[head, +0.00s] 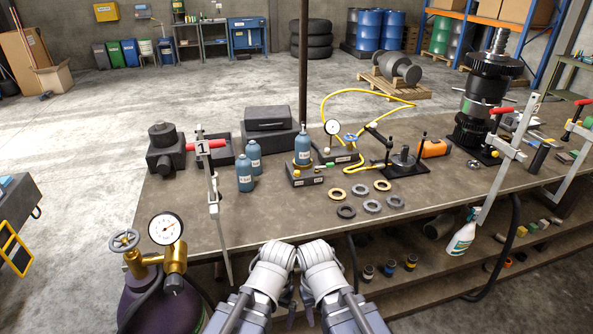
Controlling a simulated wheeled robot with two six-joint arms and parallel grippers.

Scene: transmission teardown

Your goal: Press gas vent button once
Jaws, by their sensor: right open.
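A small dark station (305,178) with white labels stands mid-bench, holding an upright blue gas canister (302,150). A small coloured knob sits on its left edge; I cannot tell whether it is the gas vent button. Behind it to the right is a gauge unit (333,157) with a round dial, a blue handwheel and a yellow hose. My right gripper (309,314) is open, low in front of the bench's near edge, apart from the station. My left gripper (291,314) is close beside it, mostly hidden by my wrist, so its jaws are unclear.
Two more blue canisters (245,178) stand left of the station. Several rings (371,206) lie to its right. A red-handled clamp marked 1 (209,180) rises at the bench's front edge. A purple gas cylinder (160,305) with a gauge stands at lower left. The front middle bench top (285,222) is clear.

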